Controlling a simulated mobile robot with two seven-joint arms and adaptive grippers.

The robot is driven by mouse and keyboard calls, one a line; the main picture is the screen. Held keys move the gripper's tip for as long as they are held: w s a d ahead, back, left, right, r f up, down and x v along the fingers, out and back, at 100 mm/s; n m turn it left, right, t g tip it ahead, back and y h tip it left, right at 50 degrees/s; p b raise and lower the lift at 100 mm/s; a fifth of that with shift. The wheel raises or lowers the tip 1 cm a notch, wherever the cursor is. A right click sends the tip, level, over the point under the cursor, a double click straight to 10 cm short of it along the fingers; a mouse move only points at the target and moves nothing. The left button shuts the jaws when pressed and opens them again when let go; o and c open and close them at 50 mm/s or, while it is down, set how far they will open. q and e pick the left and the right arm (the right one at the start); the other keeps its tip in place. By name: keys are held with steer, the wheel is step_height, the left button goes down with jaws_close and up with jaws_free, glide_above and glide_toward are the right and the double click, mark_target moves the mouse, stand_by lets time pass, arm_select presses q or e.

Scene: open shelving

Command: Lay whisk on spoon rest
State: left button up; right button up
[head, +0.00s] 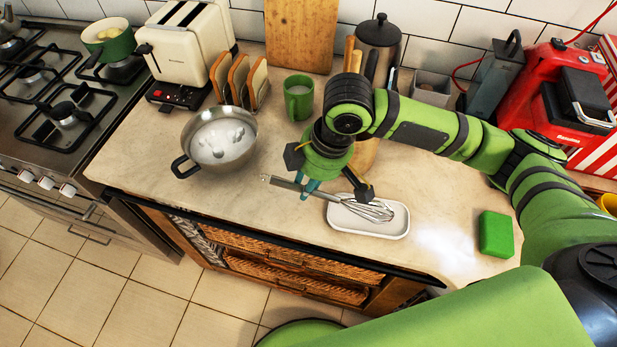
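The whisk (371,210) has a grey handle (284,183) and thin wire loops. Its wires are over the white oblong spoon rest (400,226), and its handle sticks out left over the counter. I cannot tell whether the wires touch the rest. My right gripper (309,189) points down at the handle. Its teal fingertips are close together across the handle and look shut on it, left of the spoon rest. The gripper body hides part of the counter behind it. My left gripper is out of view.
A steel pot (221,139) and a green mug (298,97) stand left and behind. A toast rack (240,84), toaster (187,45) and canister (377,45) are farther back. A green block (496,234) lies right of the rest. The counter's front edge is close.

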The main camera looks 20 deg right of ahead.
steer(key=shift+o, duration=1.2)
steer(key=shift+r, duration=0.1)
steer(key=v, duration=1.2)
steer(key=shift+s, duration=0.1)
